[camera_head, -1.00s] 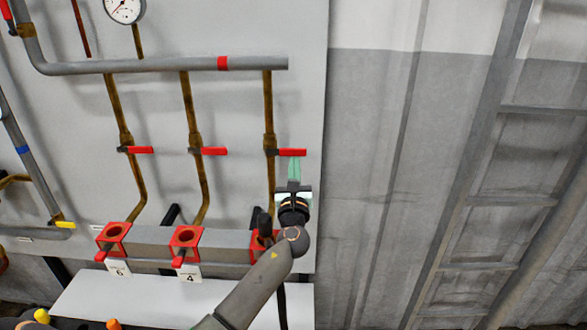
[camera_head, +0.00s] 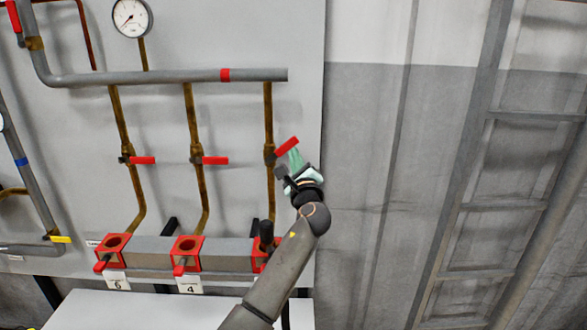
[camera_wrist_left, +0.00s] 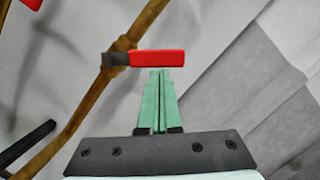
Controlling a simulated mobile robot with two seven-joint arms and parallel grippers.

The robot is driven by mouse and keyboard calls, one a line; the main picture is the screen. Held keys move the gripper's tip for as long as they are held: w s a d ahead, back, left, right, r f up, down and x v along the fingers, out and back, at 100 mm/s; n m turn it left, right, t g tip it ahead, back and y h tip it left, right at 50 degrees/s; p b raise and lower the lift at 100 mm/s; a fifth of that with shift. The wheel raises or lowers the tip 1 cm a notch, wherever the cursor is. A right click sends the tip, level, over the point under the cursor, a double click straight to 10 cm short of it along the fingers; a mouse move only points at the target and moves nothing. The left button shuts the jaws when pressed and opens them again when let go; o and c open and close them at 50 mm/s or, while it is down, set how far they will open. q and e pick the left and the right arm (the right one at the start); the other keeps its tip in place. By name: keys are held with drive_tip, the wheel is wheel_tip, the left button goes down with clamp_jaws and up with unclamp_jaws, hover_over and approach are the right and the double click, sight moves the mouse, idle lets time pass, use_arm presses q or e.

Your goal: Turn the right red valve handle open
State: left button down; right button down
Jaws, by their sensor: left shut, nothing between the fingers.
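The right red valve handle (camera_head: 287,147) sits on the rightmost brass pipe (camera_head: 269,115), below the grey horizontal pipe. In the head view it is tilted, its free end up to the right. My left gripper (camera_head: 295,158) is shut and empty, its green fingertips at the underside of the handle's outer part. In the left wrist view the red handle (camera_wrist_left: 157,58) lies just past the shut fingertips (camera_wrist_left: 159,72), which touch or nearly touch its lower edge. My right gripper is not in view.
Two more red handles, the middle one (camera_head: 215,160) and the left one (camera_head: 142,160), lie level on their pipes. Red square fittings (camera_head: 187,253) line a grey bar below. A gauge (camera_head: 132,17) hangs above. Grey wall (camera_head: 365,200) at right is clear.

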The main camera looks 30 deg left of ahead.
sight(286, 145)
use_arm(q)
drive_tip(key=n, duration=0.1)
drive_tip(key=r+n, duration=0.1)
drive_tip(key=n, duration=0.1)
drive_tip(key=a+r+n+g+p, duration=0.1)
drive_tip(key=shift+s+r, duration=0.2)
drive_tip(key=shift+s, duration=0.05)
drive_tip(key=n, duration=0.1)
drive_tip(key=a+r+n+p, duration=0.1)
drive_tip(key=n, duration=0.1)
drive_tip(key=shift+s+r+g, duration=0.1)
drive_tip(key=shift+s+g, duration=0.2)
drive_tip(key=shift+g, duration=0.1)
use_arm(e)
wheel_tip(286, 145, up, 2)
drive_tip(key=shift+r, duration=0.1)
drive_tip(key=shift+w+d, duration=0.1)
